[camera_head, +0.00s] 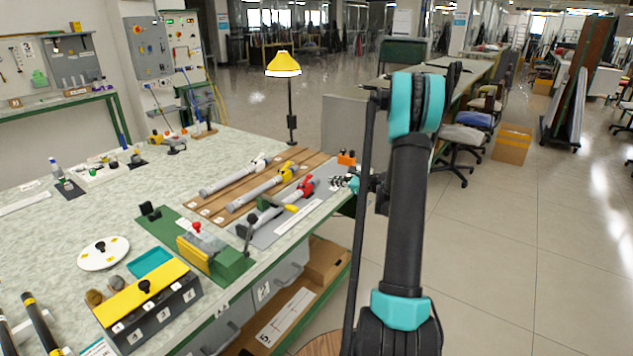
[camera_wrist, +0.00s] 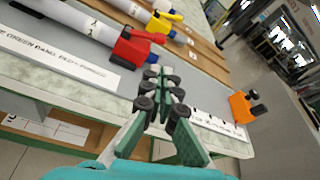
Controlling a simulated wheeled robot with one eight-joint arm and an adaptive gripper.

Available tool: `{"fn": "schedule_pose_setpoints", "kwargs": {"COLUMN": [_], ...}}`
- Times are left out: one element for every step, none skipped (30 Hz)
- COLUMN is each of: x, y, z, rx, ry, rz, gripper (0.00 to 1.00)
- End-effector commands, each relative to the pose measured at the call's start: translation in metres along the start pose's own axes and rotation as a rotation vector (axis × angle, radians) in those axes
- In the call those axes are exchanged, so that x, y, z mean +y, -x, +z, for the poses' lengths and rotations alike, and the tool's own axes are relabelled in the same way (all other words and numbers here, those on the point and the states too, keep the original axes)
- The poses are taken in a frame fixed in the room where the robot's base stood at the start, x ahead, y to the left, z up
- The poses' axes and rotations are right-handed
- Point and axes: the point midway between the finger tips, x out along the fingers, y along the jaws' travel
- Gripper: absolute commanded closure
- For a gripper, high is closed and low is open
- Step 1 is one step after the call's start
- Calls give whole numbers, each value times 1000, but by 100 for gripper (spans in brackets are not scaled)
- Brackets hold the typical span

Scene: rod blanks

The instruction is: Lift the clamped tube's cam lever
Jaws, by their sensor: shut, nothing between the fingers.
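A grey tube (camera_head: 268,213) lies on the grey mat at the bench's right edge, with a red clamp (camera_head: 306,187) at its far end. In the wrist view the red clamp (camera_wrist: 130,47) shows at upper left, with a red arm reaching right toward a small blue tip. The white tube (camera_wrist: 82,18) runs from it to the upper left. My gripper (camera_wrist: 165,77) is shut and empty over the mat, below and right of the red clamp and apart from it. In the head view my gripper (camera_head: 344,182) is just right of the clamp, at the bench edge.
Tubes with a yellow clamp (camera_head: 286,171) and a white clamp (camera_head: 259,161) lie on brown boards to the left. An orange block (camera_wrist: 240,107) with a black knob stands at the mat's far edge. A green fixture (camera_head: 230,265) is nearer. A lamp (camera_head: 283,66) stands behind.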

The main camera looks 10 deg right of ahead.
Motion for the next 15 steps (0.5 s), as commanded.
{"fn": "schedule_pose_setpoints", "kwargs": {"x": [0,0,0,0,0,0,0,0,0,0,0,0,0,0,0], "y": [0,0,0,0,0,0,0,0,-1,-2,-3,-6,-9,-12,-17], "z": [0,0,0,0,0,0,0,0,0,0,0,0,0,0,0], "rx": [-1,-1,-1,0,0,0,0,0,0,0,0,0,0,0,-1], "ry": [-2,-2,-2,-2,-1,-1,-1,0,0,0,0,1,1,1,1], "rz": [-1,-1,0,0,0,0,0,0,0,1,1,1,2,2,3], "gripper": [100,100,100,100,100,100,100,100,100,100,100,100,100,100,100]}}
